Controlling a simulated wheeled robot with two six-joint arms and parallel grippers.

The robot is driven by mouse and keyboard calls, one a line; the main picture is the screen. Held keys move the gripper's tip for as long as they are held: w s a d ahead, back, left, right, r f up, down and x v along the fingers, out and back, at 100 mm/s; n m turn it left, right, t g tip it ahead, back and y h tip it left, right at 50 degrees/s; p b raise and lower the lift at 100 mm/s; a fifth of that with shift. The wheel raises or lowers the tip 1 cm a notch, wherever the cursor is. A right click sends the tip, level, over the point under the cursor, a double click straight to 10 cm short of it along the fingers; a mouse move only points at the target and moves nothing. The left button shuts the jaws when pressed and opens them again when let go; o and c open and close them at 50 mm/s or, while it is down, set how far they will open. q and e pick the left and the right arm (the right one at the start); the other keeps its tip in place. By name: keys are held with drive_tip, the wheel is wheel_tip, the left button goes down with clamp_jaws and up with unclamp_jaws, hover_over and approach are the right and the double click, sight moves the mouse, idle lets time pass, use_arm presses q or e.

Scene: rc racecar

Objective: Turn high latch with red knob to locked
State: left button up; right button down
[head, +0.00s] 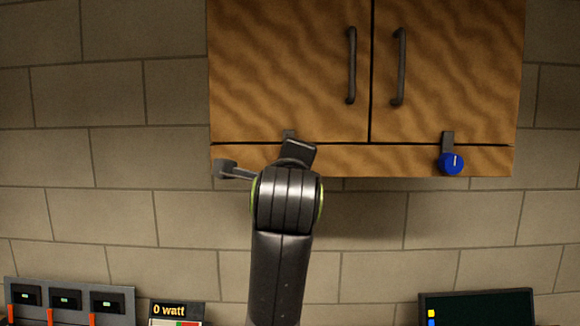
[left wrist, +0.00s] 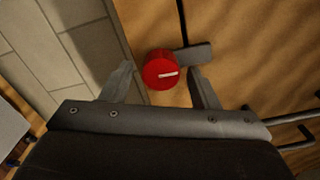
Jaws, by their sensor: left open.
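The red knob (left wrist: 160,70) with a white mark shows in the left wrist view, on the wooden cabinet's lower strip. Its dark latch plate (left wrist: 197,56) reaches from the knob across the seam onto the door. My left gripper (left wrist: 161,68) is open, with one finger on each side of the knob; I cannot tell whether either touches it. In the head view, my left arm hides the red knob, and a small grey tip (head: 289,133) of its latch seems to show above the arm. My right gripper is not in view.
A blue knob (head: 452,163) with an upright dark latch (head: 447,140) is at the cabinet's lower right. Two door handles (head: 351,66) are above. Below are a switch panel (head: 75,285), a "0 watt" display (head: 178,310) and a dark screen (head: 480,307).

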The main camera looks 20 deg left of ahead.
use_arm(q)
drive_tip(key=shift+s, duration=0.1)
drive_tip(key=b+v, duration=0.5)
drive_tip(key=v, duration=1.2)
